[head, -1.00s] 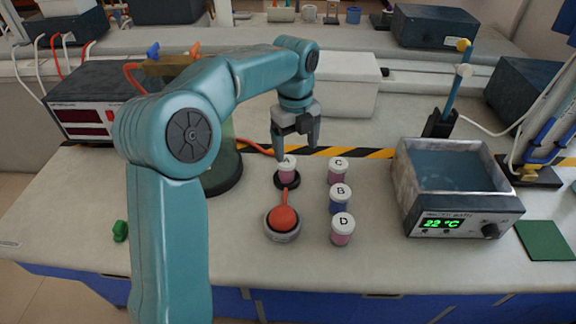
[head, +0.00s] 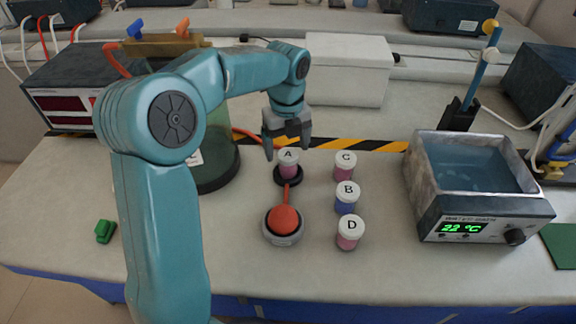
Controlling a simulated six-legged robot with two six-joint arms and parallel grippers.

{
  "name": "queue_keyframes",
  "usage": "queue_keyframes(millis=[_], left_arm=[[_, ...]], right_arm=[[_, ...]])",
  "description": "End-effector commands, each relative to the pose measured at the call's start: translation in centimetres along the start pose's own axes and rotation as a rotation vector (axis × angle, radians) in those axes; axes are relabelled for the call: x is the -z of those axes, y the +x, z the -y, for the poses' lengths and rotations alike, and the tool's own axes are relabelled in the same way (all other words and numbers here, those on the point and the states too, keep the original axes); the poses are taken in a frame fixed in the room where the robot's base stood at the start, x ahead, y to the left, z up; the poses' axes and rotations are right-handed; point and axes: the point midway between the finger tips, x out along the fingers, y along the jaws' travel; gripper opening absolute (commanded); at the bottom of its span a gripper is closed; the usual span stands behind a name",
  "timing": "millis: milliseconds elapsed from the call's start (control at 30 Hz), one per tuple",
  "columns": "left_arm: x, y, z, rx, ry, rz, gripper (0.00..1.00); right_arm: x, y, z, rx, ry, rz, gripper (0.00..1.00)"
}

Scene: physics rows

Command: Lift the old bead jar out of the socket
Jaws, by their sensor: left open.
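The bead jar marked A (head: 288,168) stands upright in a dark round socket (head: 289,181) on the bench. It has a white lid and pink contents. My left gripper (head: 287,152) is open, fingers pointing down, at the jar's lid. One finger shows to the left of the lid and the other to the right or behind. I cannot tell whether either touches it. Jars C (head: 344,166), B (head: 346,198) and D (head: 349,233) stand in a column to the right. My right gripper is out of view.
An orange-red bulb (head: 284,217) on a grey round base sits just in front of the socket. A water bath (head: 473,182) reading 22 °C stands at right. A glass vessel on a dark base (head: 214,170) is behind my left arm. A green block (head: 105,231) lies at left.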

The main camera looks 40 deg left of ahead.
Motion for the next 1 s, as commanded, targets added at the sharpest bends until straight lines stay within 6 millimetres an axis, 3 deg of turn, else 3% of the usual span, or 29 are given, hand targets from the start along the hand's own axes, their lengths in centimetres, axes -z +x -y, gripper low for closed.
queue_keyframes(millis=[500, 767, 800, 967, 1000], left_arm=[[-0.4, 6.3, 0.4, -0.001, 0.000, -0.001, 0.83], [-0.5, 6.7, 0.5, 0.001, 0.000, 0.000, 0.83], [-0.5, 6.7, 0.5, 0.001, 0.000, 0.000, 0.80], [-0.5, 6.7, 0.5, 0.001, 0.000, 0.000, 0.28], [-0.5, 6.7, 0.5, 0.001, 0.000, 0.000, 0.21]], right_arm=[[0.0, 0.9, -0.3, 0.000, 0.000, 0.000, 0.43], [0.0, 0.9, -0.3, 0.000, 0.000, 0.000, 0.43], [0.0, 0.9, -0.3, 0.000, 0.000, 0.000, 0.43], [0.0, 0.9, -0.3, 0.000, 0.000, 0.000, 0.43], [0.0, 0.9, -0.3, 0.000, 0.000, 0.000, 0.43]])
